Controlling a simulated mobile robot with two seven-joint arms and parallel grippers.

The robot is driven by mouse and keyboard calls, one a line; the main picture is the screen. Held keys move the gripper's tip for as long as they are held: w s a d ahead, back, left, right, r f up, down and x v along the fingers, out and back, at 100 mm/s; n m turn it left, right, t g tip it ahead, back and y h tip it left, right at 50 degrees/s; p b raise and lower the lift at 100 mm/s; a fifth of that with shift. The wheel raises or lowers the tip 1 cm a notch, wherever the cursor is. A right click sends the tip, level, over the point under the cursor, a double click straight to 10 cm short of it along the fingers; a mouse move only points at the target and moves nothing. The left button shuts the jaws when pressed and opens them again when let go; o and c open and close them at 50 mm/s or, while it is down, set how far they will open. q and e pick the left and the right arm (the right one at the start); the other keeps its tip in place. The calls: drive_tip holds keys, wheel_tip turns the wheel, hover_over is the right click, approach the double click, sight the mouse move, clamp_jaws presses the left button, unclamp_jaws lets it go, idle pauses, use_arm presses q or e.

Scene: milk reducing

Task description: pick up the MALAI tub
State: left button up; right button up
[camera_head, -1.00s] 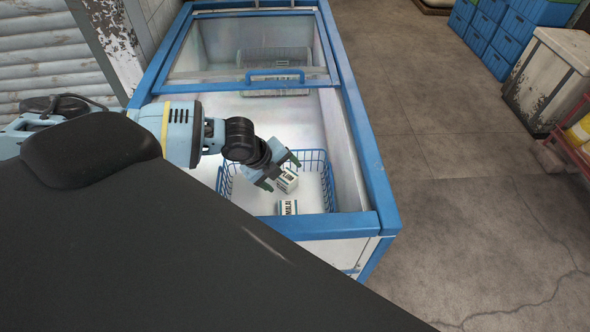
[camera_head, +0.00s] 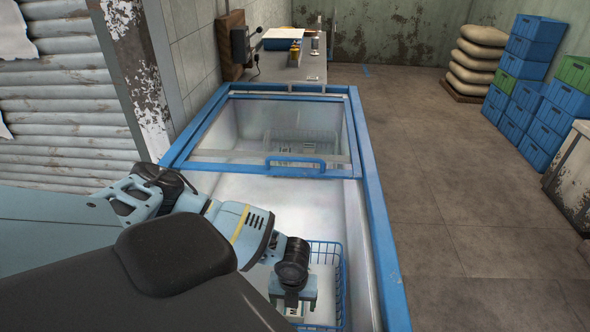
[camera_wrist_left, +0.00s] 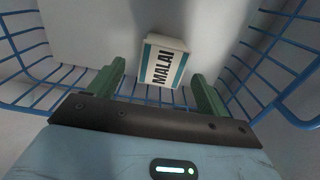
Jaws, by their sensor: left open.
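The MALAI tub (camera_wrist_left: 162,65) is a white box-shaped tub with teal bands and dark lettering, inside the blue wire basket (camera_wrist_left: 30,52). In the left wrist view it lies just beyond my left gripper (camera_wrist_left: 158,72), roughly centred between the two green fingers. The fingers are apart, and I see no grip on the tub. In the head view my left gripper (camera_head: 293,300) points down into the basket (camera_head: 343,275). A small white piece with dark marking shows below it, mostly hidden by the gripper. My right gripper is not in view.
The basket is in a chest freezer with a blue rim (camera_head: 385,255). A glass lid (camera_head: 270,130) with a blue handle (camera_head: 295,162) covers its far half, with another wire basket (camera_head: 300,140) beneath. Blue crates (camera_head: 535,35) and sacks (camera_head: 478,60) stand at the far right.

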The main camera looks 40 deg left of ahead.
sight(294, 310)
use_arm(q)
drive_tip(key=shift+w+f, duration=0.2)
drive_tip(key=shift+f, duration=2.35)
drive_tip(key=shift+c, duration=0.5)
drive_tip(key=c, duration=1)
drive_tip(key=shift+r, duration=0.1)
